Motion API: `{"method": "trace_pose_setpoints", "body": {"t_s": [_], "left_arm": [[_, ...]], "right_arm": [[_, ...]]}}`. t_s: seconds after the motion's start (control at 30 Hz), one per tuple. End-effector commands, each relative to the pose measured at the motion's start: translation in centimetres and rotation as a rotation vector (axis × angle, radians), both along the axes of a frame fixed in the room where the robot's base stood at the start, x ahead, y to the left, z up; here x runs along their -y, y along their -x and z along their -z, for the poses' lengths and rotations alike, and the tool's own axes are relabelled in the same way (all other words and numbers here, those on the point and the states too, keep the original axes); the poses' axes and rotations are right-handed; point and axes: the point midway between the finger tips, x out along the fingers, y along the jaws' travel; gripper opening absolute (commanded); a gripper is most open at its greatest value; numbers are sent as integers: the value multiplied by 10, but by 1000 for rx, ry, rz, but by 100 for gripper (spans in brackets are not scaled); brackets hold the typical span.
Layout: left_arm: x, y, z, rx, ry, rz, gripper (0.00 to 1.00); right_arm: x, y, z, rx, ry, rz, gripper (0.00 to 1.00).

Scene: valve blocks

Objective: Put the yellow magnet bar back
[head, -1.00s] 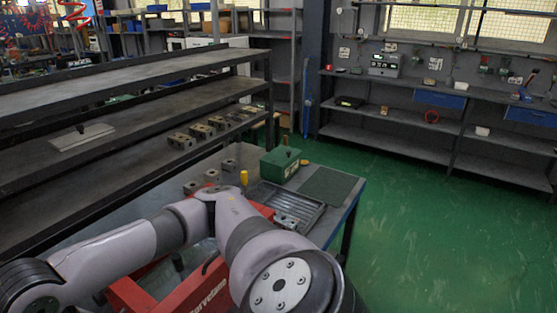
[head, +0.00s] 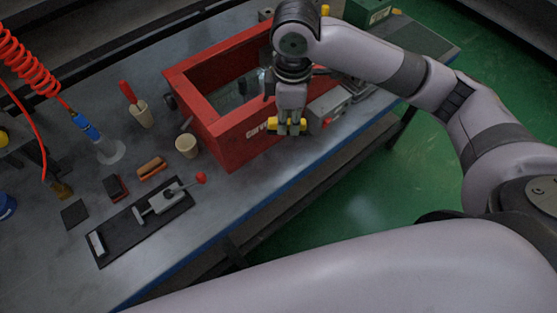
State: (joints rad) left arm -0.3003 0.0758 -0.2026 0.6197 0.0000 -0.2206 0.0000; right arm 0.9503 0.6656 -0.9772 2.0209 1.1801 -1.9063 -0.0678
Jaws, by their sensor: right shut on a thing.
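My right gripper (head: 288,122) points down in front of the red box (head: 248,140), near its right front corner. It is shut on the yellow magnet bar (head: 272,125), whose yellow ends show on both sides of the fingers. The middle of the bar is hidden by the fingers. The bar appears held above the bench's front edge, apart from the bench top. My left gripper is not in view.
A black plate with a red-knobbed toggle clamp (head: 165,202) lies on the bench (head: 215,205). Near it are a beige cup (head: 187,146), an orange-brown brush (head: 151,168) and a red-handled tool in a holder (head: 127,91). A red coiled hose (head: 30,65) hangs at left.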

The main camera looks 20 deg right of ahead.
Motion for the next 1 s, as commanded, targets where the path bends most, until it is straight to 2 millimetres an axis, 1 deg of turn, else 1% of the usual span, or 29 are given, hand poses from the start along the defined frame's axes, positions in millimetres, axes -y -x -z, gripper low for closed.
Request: {"method": "trace_pose_setpoints", "body": {"t_s": [0.03, 0.1, 0.23, 0.3, 0.4, 0.47, 0.53, 0.57, 0.67, 0.9, 1.0], "left_arm": [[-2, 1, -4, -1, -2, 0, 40], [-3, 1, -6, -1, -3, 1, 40], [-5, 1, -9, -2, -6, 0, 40], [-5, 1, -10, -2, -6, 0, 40], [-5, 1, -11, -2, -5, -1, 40], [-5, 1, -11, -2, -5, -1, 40], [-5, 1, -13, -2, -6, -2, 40], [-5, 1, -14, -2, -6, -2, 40], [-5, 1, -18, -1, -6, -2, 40], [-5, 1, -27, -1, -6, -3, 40], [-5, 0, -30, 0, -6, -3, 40]], "right_arm": [[-5, -5, -1, -3, 0, -111, 0], [-9, -10, 0, -7, 3, -267, 0], [-16, -18, 2, -9, 6, -499, 0], [-18, -21, 3, -12, 9, -588, 0], [-20, -22, 4, -15, 9, -672, 0], [-21, -23, 7, -17, 10, -698, 0], [-21, -23, 15, -19, 10, -713, 0], [-21, -23, 20, -20, 10, -714, 0], [-20, -22, 44, -23, 10, -715, 0], [-20, -22, 109, -22, 10, -713, 0], [-20, -22, 132, -21, 11, -712, 0]]}}
